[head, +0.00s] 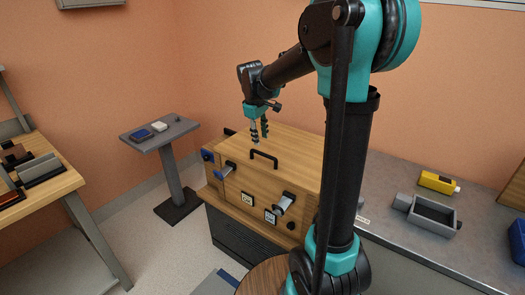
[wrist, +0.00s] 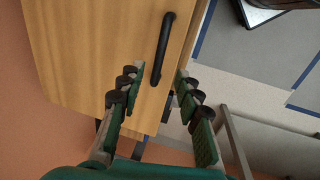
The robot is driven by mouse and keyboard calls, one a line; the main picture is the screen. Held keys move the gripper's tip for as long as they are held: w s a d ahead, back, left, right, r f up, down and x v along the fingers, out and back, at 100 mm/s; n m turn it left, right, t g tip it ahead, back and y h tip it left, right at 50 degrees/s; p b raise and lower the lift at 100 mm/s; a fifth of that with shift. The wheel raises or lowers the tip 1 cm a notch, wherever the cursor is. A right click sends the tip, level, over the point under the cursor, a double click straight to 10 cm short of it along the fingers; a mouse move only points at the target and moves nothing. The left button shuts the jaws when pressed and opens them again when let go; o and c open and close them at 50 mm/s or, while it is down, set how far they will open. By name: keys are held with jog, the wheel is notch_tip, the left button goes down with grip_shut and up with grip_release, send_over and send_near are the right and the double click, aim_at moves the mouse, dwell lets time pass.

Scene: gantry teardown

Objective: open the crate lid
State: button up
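The wooden crate (head: 240,195) stands in the middle of the head view, with its lid (head: 300,152) down flat. A black bar handle (head: 264,158) is on the lid. It also shows in the wrist view as a black handle (wrist: 163,48) on the wood. My gripper (head: 260,136) hangs above the lid, behind the handle in the head view. In the wrist view my gripper (wrist: 160,76) is open and empty, with the handle's near end seen between the fingertips. The height gap is hard to judge. Two metal latch-like parts (head: 229,168) (head: 286,203) are on the crate's front.
A grey worktop (head: 410,235) at the right holds a grey open box (head: 432,213) and a yellow item (head: 438,182). A small grey stand (head: 165,137) is at the left, near a wooden bench (head: 55,180). The crate's lid around the handle is clear.

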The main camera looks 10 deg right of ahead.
aim_at(263, 154)
jog(key=f, duration=0.5)
jog(key=w+d+f, duration=0.1)
jog(key=f, duration=0.1)
jog(key=shift+f, duration=0.15)
grip_shut()
